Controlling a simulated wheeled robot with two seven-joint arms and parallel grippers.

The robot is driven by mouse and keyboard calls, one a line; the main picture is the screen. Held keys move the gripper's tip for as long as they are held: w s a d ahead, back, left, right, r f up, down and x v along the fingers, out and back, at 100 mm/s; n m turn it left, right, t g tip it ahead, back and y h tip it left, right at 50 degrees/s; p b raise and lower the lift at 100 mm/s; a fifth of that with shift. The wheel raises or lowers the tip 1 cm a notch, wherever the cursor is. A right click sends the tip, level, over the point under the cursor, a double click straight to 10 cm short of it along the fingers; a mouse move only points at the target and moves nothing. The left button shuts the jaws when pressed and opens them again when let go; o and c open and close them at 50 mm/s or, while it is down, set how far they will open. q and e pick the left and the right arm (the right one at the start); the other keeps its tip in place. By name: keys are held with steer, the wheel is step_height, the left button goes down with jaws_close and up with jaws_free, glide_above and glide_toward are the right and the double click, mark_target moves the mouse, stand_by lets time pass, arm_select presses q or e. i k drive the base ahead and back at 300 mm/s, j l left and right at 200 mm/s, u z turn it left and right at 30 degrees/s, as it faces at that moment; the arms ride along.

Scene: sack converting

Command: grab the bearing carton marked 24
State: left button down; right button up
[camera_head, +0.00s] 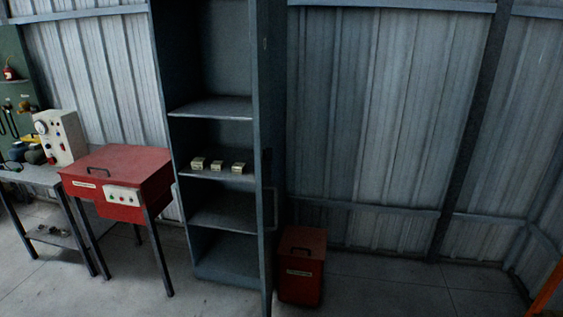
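Three small pale cartons stand in a row on a middle shelf of the tall blue-grey cabinet: a left carton (198,163), a middle carton (217,165) and a right carton (238,167). They are apart from each other. Their markings are too small to read, so I cannot tell which one bears 24. Neither of my grippers shows in the head view.
The open cabinet (262,120) has several shelves. A red machine on legs (125,165) stands left of it, beside a grey bench (35,175) holding a white gauge box (62,138). A red bin (302,262) stands at the cabinet's right. Floor (400,290) at right is clear.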

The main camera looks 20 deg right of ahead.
mark_target(238, 168)
steer(key=i+l, duration=0.1)
steer(key=l, duration=0.6)
steer(key=l+u, duration=0.1)
steer(key=l, duration=0.55)
steer(key=i+j, duration=0.75)
steer(key=i, duration=0.1)
